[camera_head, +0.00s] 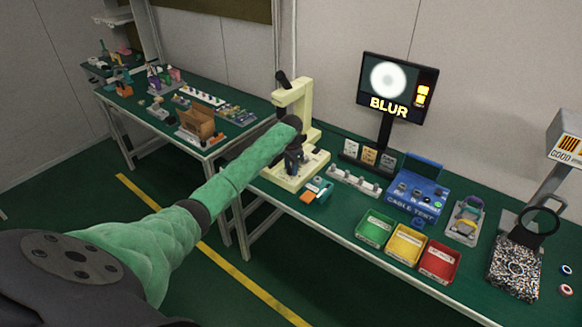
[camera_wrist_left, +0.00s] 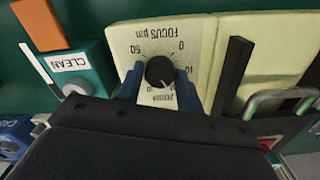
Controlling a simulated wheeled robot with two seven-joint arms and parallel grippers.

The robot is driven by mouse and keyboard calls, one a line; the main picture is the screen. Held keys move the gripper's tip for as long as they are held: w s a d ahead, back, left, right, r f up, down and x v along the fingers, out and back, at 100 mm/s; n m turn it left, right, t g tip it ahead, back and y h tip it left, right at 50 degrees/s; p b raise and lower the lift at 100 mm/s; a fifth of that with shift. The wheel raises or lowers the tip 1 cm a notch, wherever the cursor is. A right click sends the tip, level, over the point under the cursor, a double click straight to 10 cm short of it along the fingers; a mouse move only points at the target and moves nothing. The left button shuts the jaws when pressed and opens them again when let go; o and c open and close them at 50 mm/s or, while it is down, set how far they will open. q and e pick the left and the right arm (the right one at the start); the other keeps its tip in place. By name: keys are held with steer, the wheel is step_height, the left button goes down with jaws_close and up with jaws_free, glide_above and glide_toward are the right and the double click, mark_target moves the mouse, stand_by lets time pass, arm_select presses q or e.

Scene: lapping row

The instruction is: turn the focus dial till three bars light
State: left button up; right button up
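The cream microscope (camera_head: 291,97) stands on the green bench. My left gripper (camera_head: 293,158) is at its lower stand, partly covered by my arm. In the left wrist view the black focus dial (camera_wrist_left: 160,72) sits on a pale plate (camera_wrist_left: 205,45) marked "FOCUS µm" with numbers, seen upside down. The two blue fingertips of my left gripper (camera_wrist_left: 160,80) stand either side of the dial; whether they press on it is not clear. The monitor (camera_head: 398,88) shows a blurred white disc, the word "BLUR" and yellow bars (camera_head: 422,96) too small to count surely. My right gripper is out of view.
A teal and orange block (camera_head: 317,189) lies in front of the microscope. Green (camera_head: 375,229), yellow (camera_head: 405,244) and red (camera_head: 439,262) bins line the front edge. A blue cable tester (camera_head: 418,192) and a magnifier (camera_head: 538,222) stand to the right.

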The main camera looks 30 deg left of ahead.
arm_select(q)
steer(key=c, duration=0.5)
steer(key=shift+r+m+p, duration=0.15)
steer(key=shift+m+p, duration=0.15)
steer(key=shift+m, duration=0.2)
steer(key=m, duration=0.3)
steer(key=shift+m, duration=0.6)
steer(key=o, duration=1)
steer(key=shift+c, duration=0.2)
steer(key=shift+r, duration=0.2)
steer(key=shift+r+b, duration=0.4)
steer(key=shift+r, duration=0.55)
step_height(320, 180, up, 4)
steer(key=shift+r+b, duration=0.2)
steer(key=shift+b, duration=0.5)
steer(key=shift+r, duration=0.45)
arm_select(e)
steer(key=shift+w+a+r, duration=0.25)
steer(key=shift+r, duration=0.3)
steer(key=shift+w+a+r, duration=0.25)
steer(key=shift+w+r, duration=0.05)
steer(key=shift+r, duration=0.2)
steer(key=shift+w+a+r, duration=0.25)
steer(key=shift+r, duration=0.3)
